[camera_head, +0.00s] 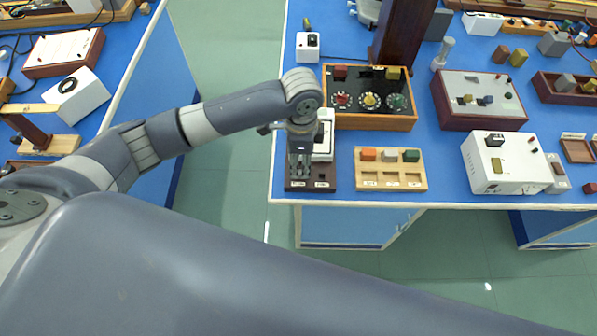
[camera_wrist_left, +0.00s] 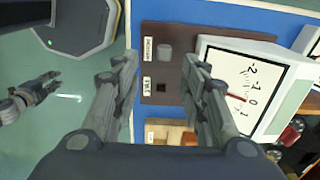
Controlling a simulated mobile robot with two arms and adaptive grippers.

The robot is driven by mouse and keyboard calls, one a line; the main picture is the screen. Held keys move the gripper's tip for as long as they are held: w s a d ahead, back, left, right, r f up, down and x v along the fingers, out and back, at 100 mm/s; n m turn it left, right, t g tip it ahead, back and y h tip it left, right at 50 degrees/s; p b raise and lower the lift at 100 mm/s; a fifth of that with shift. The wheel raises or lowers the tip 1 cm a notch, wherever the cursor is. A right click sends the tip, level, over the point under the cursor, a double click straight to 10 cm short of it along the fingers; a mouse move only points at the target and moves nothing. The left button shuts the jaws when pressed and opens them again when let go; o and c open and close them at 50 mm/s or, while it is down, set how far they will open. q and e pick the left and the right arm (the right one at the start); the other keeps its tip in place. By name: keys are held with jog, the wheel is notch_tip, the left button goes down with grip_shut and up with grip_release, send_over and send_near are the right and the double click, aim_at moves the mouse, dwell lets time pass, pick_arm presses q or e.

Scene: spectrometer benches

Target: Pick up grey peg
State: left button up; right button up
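My left gripper (camera_head: 300,174) points down over a dark brown board (camera_head: 323,186) at the near left edge of the bench. In the left wrist view its two fingers (camera_wrist_left: 160,68) are apart with nothing between the tips. A grey peg (camera_wrist_left: 165,53) stands on the board (camera_wrist_left: 178,110) in the gap between the fingers as seen there; contact does not show. In the head view my gripper hides this peg. My right gripper appears small at the left of the wrist view (camera_wrist_left: 45,90); its opening is unclear.
A wooden tray (camera_head: 391,184) with orange, grey and green blocks is to the right. A wooden-framed box with three dials (camera_head: 372,122) stands behind. The bench's front edge is close.

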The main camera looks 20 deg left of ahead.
aim_at(300, 172)
pick_arm(q)
jog(key=shift+f, duration=0.7)
jog(key=f, duration=0.1)
jog(key=f+p, duration=0.1)
jog(key=f, duration=0.2)
jog(key=shift+w+a+f+p, duration=0.1)
jog(key=shift+w+p, duration=0.15)
jog(key=shift+p, duration=0.15)
jog(key=shift+f, duration=0.4)
jog(key=shift+c, duration=0.2)
grip_shut()
